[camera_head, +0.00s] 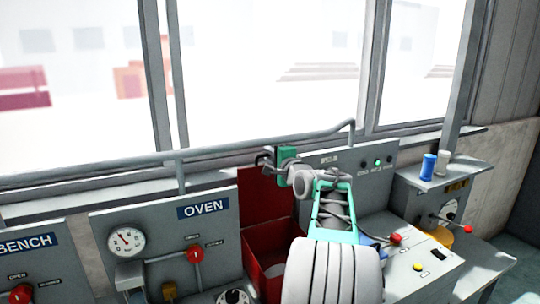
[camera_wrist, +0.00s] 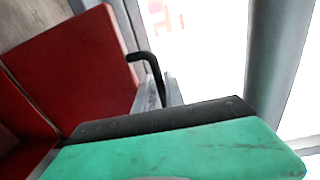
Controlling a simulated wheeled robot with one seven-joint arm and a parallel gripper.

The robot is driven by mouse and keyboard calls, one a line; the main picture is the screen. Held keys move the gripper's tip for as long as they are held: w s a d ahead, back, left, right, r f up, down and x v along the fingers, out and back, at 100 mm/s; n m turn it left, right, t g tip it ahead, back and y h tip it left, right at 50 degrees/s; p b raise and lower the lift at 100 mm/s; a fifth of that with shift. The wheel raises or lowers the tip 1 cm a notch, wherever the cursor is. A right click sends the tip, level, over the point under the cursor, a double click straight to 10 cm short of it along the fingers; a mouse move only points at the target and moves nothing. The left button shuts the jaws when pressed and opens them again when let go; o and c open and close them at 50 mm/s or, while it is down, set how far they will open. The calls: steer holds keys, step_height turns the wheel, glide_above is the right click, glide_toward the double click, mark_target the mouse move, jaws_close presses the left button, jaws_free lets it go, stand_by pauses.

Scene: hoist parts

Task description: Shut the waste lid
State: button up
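The red waste lid (camera_head: 262,194) stands raised, nearly upright, at the back of the open red waste bin (camera_head: 262,273). In the wrist view the lid (camera_wrist: 75,70) fills the upper left, with part of the bin's inside (camera_wrist: 22,135) below it. A black bent handle (camera_wrist: 147,57) sticks out from the lid's edge. My gripper (camera_wrist: 164,92) has its two grey fingers close on either side of this handle, and they look shut on it. In the head view my gripper (camera_head: 266,161) is at the lid's top; its fingers are small and dark there.
A grey rail (camera_head: 230,149) runs along the window behind the lid. The OVEN panel (camera_head: 175,235) with a gauge and red knob stands left of the bin. A console with a red knob (camera_head: 395,239) is at right, with blue and white cylinders (camera_head: 429,167) beyond.

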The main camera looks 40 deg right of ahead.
jaws_close()
steer(key=shift+f, duration=0.1)
stand_by(1.2)
